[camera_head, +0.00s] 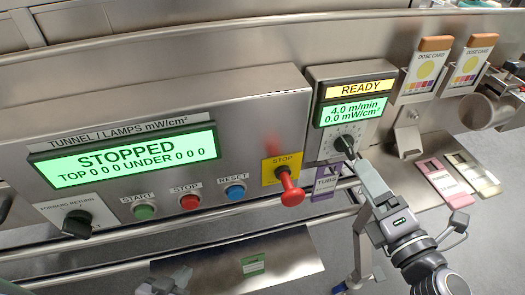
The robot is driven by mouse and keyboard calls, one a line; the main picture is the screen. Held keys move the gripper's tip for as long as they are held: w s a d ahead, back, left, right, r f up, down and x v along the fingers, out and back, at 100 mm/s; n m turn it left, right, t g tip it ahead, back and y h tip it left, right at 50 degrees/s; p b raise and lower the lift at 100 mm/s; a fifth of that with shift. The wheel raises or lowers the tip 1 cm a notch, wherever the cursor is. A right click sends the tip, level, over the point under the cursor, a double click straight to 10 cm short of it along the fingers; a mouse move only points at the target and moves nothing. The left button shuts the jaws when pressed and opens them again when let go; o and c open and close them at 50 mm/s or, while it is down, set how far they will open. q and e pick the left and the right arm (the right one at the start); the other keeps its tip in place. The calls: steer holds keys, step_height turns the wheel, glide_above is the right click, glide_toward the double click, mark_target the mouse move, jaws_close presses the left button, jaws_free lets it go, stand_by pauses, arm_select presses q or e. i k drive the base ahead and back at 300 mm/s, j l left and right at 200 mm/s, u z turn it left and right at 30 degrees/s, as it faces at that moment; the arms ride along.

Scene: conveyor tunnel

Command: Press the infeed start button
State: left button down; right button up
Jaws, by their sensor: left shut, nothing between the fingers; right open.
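A green button (144,212) under the label START sits on the steel control panel (250,115). A red STOP button (189,203) and a blue RESET button (235,192) are to its right. No label reading infeed can be made out. A smaller box (312,75) to the right shows READY, 4.0 m/min and a dark round dial (344,143). My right gripper (352,150) is open, its fingers overlapping in this view. Its tips overlap the dial's lower right edge; contact cannot be told. It hides part of the box's lower right.
A black selector (77,223) is at far left. Steel rails (200,240) run below. Dose cards (428,70) and a pink card (445,184) are at right.

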mark_target(142, 212)
steer(key=u, duration=1.15)
steer(key=i, duration=0.05)
